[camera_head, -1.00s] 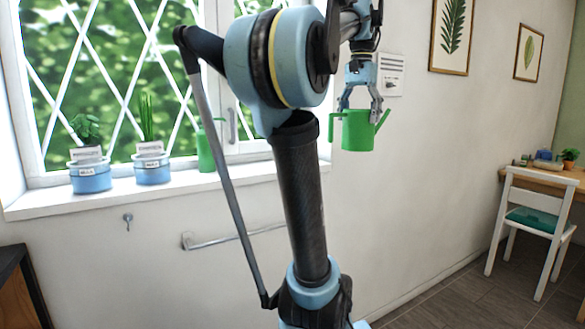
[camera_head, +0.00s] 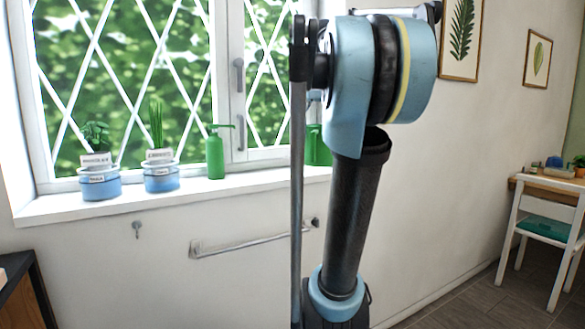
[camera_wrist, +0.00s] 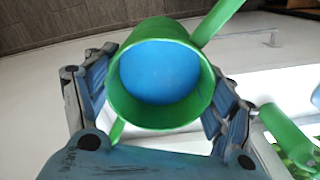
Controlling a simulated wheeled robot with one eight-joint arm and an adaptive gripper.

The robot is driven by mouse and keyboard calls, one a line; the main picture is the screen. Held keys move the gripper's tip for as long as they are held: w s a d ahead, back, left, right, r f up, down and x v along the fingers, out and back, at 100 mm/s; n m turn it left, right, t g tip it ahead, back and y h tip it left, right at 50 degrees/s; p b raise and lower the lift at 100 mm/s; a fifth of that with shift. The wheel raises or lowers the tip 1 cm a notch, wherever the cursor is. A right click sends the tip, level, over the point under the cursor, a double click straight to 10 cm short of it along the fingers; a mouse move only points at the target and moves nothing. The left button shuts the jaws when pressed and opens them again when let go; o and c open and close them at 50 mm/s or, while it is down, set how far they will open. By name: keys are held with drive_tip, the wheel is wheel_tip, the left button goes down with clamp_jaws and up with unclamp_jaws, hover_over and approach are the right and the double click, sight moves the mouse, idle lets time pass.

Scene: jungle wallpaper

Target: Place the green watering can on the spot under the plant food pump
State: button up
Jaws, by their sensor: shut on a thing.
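The green watering can (camera_wrist: 205,95) is between the two fingers of my gripper (camera_wrist: 160,92), which is shut on it. The wrist view looks down into its round opening, with blue inside and the spout at upper right. In the head view the can (camera_head: 318,150) is partly hidden behind my arm, at the sill's right part, and my gripper is hidden. The green plant food pump bottle (camera_head: 215,158) stands on the windowsill to the left of the can, apart from it. It seems to show at the right of the wrist view (camera_wrist: 287,133). I cannot make out a marked spot under its nozzle.
Two blue pots with plants (camera_head: 100,186) (camera_head: 161,179) stand on the white windowsill (camera_head: 190,196) left of the bottle. The window (camera_head: 120,70) is behind them. A towel bar (camera_head: 250,243) is on the wall below. A desk and white chair (camera_head: 545,230) are at the far right.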

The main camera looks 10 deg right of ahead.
drive_tip(key=w+a, duration=0.3)
drive_tip(key=w, duration=0.6)
drive_tip(key=w+a, duration=0.3)
drive_tip(key=w, duration=0.6)
wheel_tip(320, 180, down, 7)
drive_tip(key=shift+w, duration=0.3)
drive_tip(key=o, duration=2)
drive_tip(key=shift+w+a, duration=0.1)
drive_tip(key=shift+c, duration=0.2)
drive_tip(key=shift+o, duration=0.6)
drive_tip(key=shift+r, duration=0.1)
